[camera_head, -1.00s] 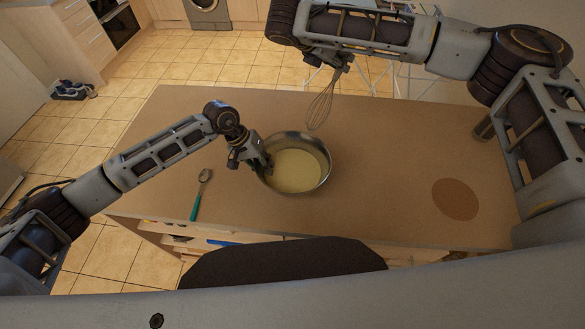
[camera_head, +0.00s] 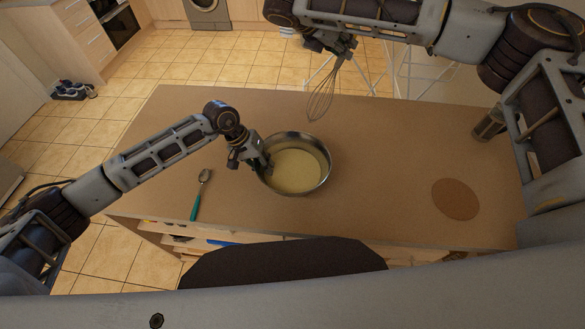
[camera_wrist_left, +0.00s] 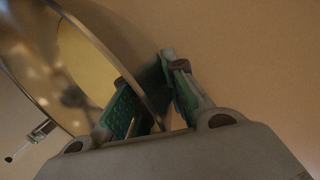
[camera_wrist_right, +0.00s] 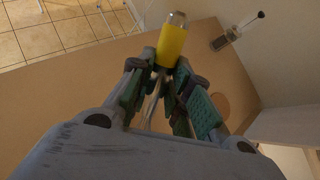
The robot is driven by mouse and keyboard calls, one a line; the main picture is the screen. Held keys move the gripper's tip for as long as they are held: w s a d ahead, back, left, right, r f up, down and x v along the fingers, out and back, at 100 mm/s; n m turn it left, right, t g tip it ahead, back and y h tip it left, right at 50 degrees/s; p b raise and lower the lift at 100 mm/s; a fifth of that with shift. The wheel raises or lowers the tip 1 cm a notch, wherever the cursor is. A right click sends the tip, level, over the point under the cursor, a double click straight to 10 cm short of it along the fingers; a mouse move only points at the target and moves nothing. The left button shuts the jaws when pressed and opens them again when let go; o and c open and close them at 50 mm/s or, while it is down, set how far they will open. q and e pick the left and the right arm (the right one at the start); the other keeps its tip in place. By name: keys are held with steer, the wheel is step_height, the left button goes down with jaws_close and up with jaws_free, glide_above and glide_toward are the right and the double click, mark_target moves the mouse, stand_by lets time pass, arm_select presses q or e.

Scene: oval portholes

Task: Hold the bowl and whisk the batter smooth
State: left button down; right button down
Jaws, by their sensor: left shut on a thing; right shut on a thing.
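A steel bowl (camera_head: 324,158) with pale yellow batter (camera_head: 292,172) stands on the table. My left gripper (camera_head: 262,163) is shut on the bowl's left rim. In the left wrist view the bowl (camera_wrist_left: 40,100) has its wall between the green-padded fingers (camera_wrist_left: 155,105). My right gripper (camera_head: 342,58) is shut on the whisk (camera_head: 320,100) and holds it beyond the bowl's far side, wires hanging down, apart from the bowl. In the right wrist view the whisk's yellow handle end (camera_wrist_right: 171,42) sticks out past the fingers (camera_wrist_right: 165,75).
A spoon with a teal handle (camera_head: 196,207) lies left of the bowl on the brown table (camera_head: 390,180). A round brown mat (camera_head: 456,199) lies at the right. A dark cylindrical container (camera_head: 488,126) stands near the right edge. The table between bowl and mat is clear.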

arm_select(q)
steer(key=c, duration=1.4)
jaws_free()
steer(key=shift+o, duration=0.2)
steer(key=shift+a+r, duration=0.1)
steer(key=shift+r, duration=0.05)
steer(key=v, duration=1.1)
steer(key=shift+r, duration=0.3)
steer(key=shift+a, duration=0.1)
